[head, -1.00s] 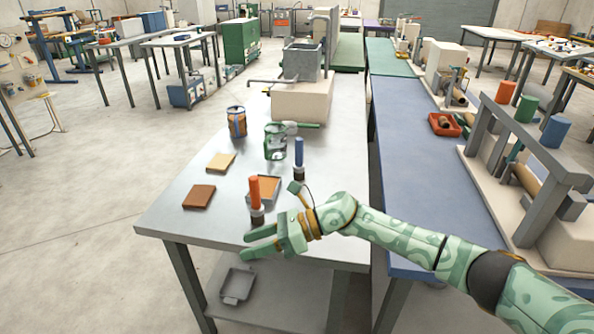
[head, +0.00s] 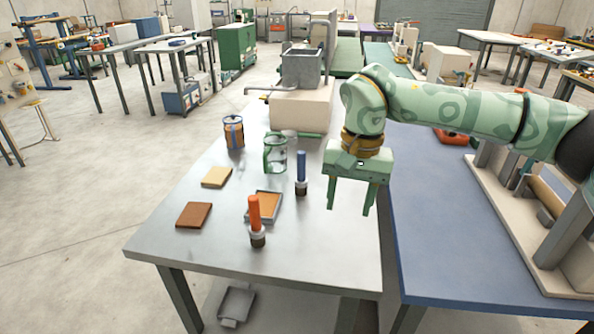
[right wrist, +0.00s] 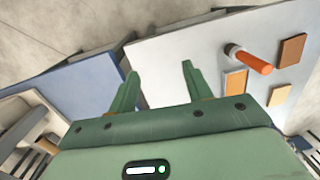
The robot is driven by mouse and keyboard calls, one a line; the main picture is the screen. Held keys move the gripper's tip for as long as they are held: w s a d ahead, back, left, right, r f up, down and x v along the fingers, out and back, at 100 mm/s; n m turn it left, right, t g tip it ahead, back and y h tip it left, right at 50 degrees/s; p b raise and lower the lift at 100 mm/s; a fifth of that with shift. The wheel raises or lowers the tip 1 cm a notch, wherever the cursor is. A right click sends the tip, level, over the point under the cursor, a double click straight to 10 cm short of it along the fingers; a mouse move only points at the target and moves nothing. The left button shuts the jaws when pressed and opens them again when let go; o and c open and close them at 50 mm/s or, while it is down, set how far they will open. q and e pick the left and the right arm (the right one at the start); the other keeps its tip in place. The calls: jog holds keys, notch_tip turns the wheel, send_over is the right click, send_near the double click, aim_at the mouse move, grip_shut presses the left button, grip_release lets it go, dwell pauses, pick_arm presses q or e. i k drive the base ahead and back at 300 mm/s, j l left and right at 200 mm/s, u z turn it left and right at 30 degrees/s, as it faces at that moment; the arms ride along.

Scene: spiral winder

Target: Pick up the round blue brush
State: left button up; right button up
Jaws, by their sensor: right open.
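The round blue brush (head: 301,172) stands upright on the grey metal table, its blue handle up and its dark bristle end down. A similar brush with an orange handle (head: 254,212) stands nearer the front edge and also shows in the right wrist view (right wrist: 252,61). My right gripper (head: 348,210) is open and empty, pointing down over the table's right side, to the right of the blue brush and apart from it. In the right wrist view its two fingers (right wrist: 158,80) are spread with nothing between them. I cannot make out the blue brush there. My left gripper is not in view.
A tray with an orange-brown inside (head: 277,210) lies between the brushes. A tan pad (head: 216,177), a brown pad (head: 193,215), a blue-banded jar (head: 234,132) and a green-framed jar (head: 275,152) stand left and behind. The blue bench (head: 440,220) adjoins on the right.

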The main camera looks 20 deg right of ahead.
aim_at(301, 182)
jog(key=i, duration=1.25)
